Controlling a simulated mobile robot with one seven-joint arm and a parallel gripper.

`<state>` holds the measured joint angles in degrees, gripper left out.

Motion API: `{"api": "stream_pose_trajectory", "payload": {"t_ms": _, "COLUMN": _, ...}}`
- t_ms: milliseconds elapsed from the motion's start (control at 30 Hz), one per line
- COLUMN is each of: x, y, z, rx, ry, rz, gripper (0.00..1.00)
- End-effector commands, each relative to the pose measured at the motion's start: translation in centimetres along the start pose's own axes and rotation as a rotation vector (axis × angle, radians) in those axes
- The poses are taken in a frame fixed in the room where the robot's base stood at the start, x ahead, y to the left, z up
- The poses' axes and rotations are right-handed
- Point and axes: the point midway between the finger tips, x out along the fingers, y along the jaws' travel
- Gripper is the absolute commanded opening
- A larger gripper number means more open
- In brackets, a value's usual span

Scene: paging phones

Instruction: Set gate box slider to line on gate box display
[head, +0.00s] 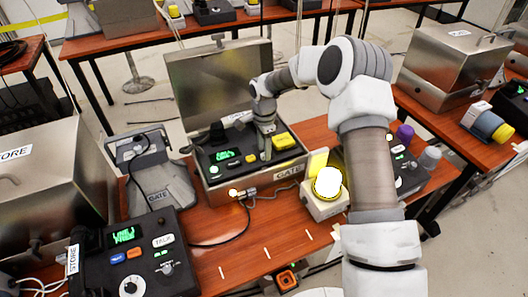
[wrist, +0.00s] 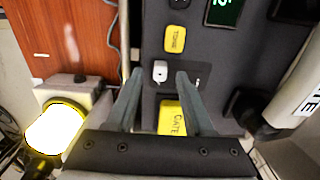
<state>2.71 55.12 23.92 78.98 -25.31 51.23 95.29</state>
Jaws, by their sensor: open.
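The gate box (head: 235,189) is a metal case with its lid open, labelled GATE, on the table at centre in the head view. Its display (head: 224,155) is lit green, its text too small to read surely. It is cut off at the top edge of the wrist view (wrist: 225,10). In the wrist view a small white slider knob (wrist: 160,70) sits on the dark panel, between a yellow TONE button (wrist: 175,39) and a yellow GATE label (wrist: 171,117). My gripper (wrist: 160,75) is open, its fingertips either side of the knob. I cannot tell whether they touch it.
A yellow-and-white lamp unit (head: 326,190) stands right of the gate box; its glowing lamp also shows in the wrist view (wrist: 55,128). A STORE phone unit (head: 135,262) and a grey cradle (head: 160,185) stand to the left. The raised lid (head: 205,85) is behind my gripper.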

Motion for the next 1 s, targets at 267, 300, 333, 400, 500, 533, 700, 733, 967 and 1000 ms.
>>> {"api": "stream_pose_trajectory", "payload": {"t_ms": 267, "x": 1.39, "y": -0.04, "z": 0.02, "rx": 0.0, "ry": -0.001, "rz": -0.002, "gripper": 0.53}}
{"api": "stream_pose_trajectory", "payload": {"t_ms": 300, "x": 1.39, "y": -0.04, "z": 0.01, "rx": 0.0, "ry": -0.001, "rz": -0.002, "gripper": 0.53}}
{"api": "stream_pose_trajectory", "payload": {"t_ms": 333, "x": 1.39, "y": -0.04, "z": 0.01, "rx": 0.0, "ry": -0.001, "rz": -0.002, "gripper": 0.53}}
{"api": "stream_pose_trajectory", "payload": {"t_ms": 400, "x": 1.38, "y": -0.03, "z": 0.01, "rx": 0.0, "ry": -0.001, "rz": -0.002, "gripper": 0.53}}
{"api": "stream_pose_trajectory", "payload": {"t_ms": 500, "x": 1.37, "y": -0.03, "z": 0.01, "rx": 0.0, "ry": -0.001, "rz": -0.001, "gripper": 0.43}}
{"api": "stream_pose_trajectory", "payload": {"t_ms": 533, "x": 1.37, "y": -0.03, "z": 0.01, "rx": 0.0, "ry": -0.001, "rz": -0.001, "gripper": 0.38}}
{"api": "stream_pose_trajectory", "payload": {"t_ms": 700, "x": 1.36, "y": -0.02, "z": 0.01, "rx": 0.0, "ry": -0.001, "rz": -0.001, "gripper": 0.07}}
{"api": "stream_pose_trajectory", "payload": {"t_ms": 733, "x": 1.36, "y": -0.02, "z": 0.01, "rx": 0.0, "ry": -0.001, "rz": -0.001, "gripper": 0.02}}
{"api": "stream_pose_trajectory", "payload": {"t_ms": 967, "x": 1.35, "y": -0.02, "z": 0.01, "rx": 0.0, "ry": -0.001, "rz": -0.001, "gripper": 0.0}}
{"api": "stream_pose_trajectory", "payload": {"t_ms": 1000, "x": 1.35, "y": -0.02, "z": 0.01, "rx": 0.0, "ry": -0.001, "rz": -0.001, "gripper": 0.0}}
